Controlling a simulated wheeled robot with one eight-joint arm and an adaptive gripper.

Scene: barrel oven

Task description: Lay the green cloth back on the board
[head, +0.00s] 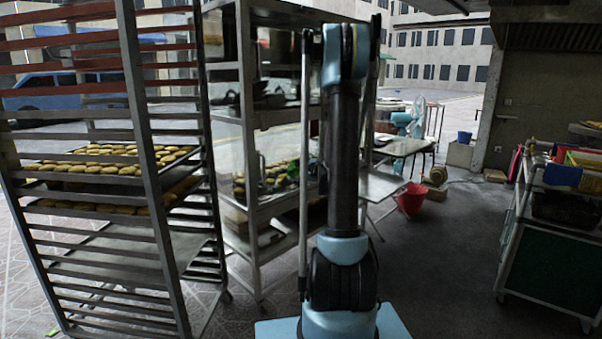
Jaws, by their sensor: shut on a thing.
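My arm (344,165) stands upright in the middle of the head view, and its folded upper part hides what lies behind it. I cannot make out the fingers of my gripper. A small green patch (293,170) shows just left of the arm, in front of the metal shelf rack. It may be the green cloth, but it is too small to tell, and I cannot see what holds or supports it. I cannot pick out the board.
A tall tray rack (150,200) with trays of buns stands at the left. A metal shelf rack (250,160) stands behind it. A red bucket (411,200) sits on the floor beyond. A green cart (550,245) stands at the right. The floor between is clear.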

